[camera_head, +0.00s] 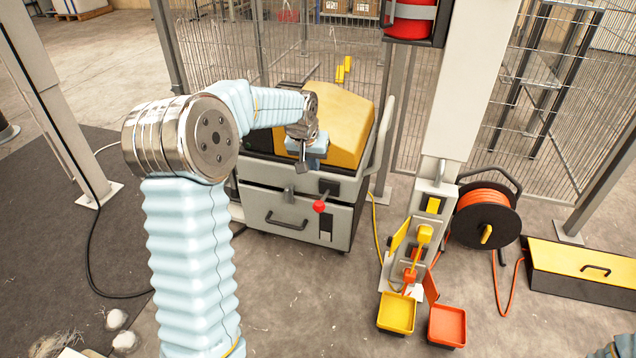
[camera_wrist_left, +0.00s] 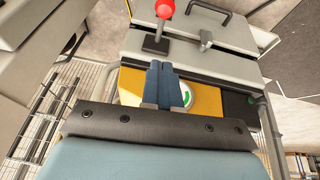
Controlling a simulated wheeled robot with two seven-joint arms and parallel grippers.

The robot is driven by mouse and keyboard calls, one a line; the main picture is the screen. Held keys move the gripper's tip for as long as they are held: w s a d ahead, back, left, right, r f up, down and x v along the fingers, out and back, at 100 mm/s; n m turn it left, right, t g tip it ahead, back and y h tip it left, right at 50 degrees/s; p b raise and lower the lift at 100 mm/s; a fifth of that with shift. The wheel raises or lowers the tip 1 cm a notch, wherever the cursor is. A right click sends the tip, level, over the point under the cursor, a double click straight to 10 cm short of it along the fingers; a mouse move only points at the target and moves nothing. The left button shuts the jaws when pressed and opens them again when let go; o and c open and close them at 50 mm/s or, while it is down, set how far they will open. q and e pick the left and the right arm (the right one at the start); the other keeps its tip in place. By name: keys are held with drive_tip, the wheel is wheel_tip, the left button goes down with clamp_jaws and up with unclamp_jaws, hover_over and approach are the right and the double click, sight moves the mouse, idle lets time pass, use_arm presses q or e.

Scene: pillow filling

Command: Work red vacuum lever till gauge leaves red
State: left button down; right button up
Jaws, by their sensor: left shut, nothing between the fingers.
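The red lever knob (camera_head: 319,206) sticks out from the front of the grey and yellow vacuum machine (camera_head: 350,122). It also shows at the top of the left wrist view (camera_wrist_left: 165,8), above a black slot plate. My left gripper (camera_head: 303,165) is over the machine's front top edge, above the knob and apart from it. Its blue fingers (camera_wrist_left: 162,82) are shut and empty. A round white gauge (camera_wrist_left: 187,98) with a green arc shows partly behind the fingers in the left wrist view. Its needle and red part cannot be made out. My right gripper is out of view.
A white post with yellow and orange boxes (camera_head: 396,313) stands right of the machine, with an orange hose reel (camera_head: 486,215) beside it. A mesh fence (camera_head: 215,60) runs behind. The floor in front of the machine is clear.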

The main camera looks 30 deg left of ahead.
use_arm(q)
hover_over(318, 203)
drive_tip(key=w, duration=0.2)
drive_tip(key=f, duration=0.9)
drive_tip(key=shift+s+a+f, duration=0.1)
drive_tip(key=shift+s+a, duration=0.1)
drive_tip(key=shift+a, duration=0.15)
drive_tip(key=shift+s+d+f, duration=0.1)
drive_tip(key=shift+s+f, duration=0.15)
drive_tip(key=shift+f, duration=0.3)
drive_tip(key=shift+s+d+f, duration=0.1)
drive_tip(key=shift+s+f, duration=0.15)
drive_tip(key=shift+f, duration=0.35)
drive_tip(key=shift+s+d+f, duration=0.1)
drive_tip(key=shift+s+f, duration=0.15)
drive_tip(key=shift+f, duration=0.3)
drive_tip(key=shift+b, duration=0.3)
